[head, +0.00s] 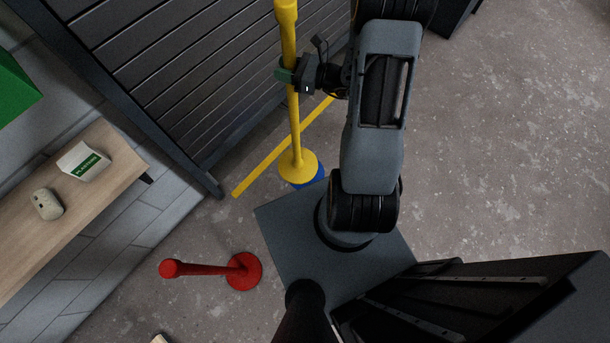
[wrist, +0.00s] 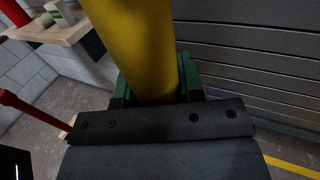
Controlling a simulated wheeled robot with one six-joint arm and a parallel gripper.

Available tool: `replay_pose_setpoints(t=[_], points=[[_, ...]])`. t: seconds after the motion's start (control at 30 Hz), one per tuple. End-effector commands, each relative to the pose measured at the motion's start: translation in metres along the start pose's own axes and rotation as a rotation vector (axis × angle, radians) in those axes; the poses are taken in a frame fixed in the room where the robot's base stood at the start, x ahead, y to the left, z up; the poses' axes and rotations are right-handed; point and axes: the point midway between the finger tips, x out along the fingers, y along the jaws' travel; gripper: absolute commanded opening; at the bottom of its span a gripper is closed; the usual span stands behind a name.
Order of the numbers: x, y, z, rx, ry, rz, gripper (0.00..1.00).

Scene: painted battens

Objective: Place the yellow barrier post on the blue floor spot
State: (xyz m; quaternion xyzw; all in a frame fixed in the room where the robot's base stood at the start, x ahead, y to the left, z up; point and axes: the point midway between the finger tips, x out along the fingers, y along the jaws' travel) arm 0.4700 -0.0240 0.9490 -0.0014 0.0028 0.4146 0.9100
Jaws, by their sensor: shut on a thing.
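The yellow barrier post (head: 293,118) stands upright or nearly so in the head view, with its round base over the blue floor spot (head: 309,183). Only a blue edge of the spot shows below and right of the base; the rest is hidden. I cannot tell whether the base touches the floor. My gripper (head: 288,76) is shut on the post's upper shaft. In the wrist view the yellow post (wrist: 140,50) fills the space between the green jaws (wrist: 158,85).
A yellow floor line (head: 262,172) runs behind the base, before a dark slatted shutter (head: 200,75). A wooden shelf (head: 115,152) holds a white-green box (head: 84,161) and a beige object (head: 47,204). Floor at right is clear.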

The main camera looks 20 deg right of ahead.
Motion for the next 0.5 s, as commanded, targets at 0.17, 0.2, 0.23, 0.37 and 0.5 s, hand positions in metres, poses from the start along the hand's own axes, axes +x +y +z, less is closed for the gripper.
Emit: replay_pose_setpoints(t=[0.17,0.2,0.23,0.37,0.5], points=[[-0.009,0.003,-0.039,-0.006,-0.005,-0.032,0.0],[-0.011,0.004,-0.045,-0.007,-0.005,-0.038,0.0],[-0.012,0.004,-0.049,-0.007,-0.005,-0.043,0.0],[-0.019,0.008,-0.07,-0.006,-0.005,-0.067,0.0],[-0.026,0.012,-0.093,-0.006,-0.005,-0.092,0.0]])
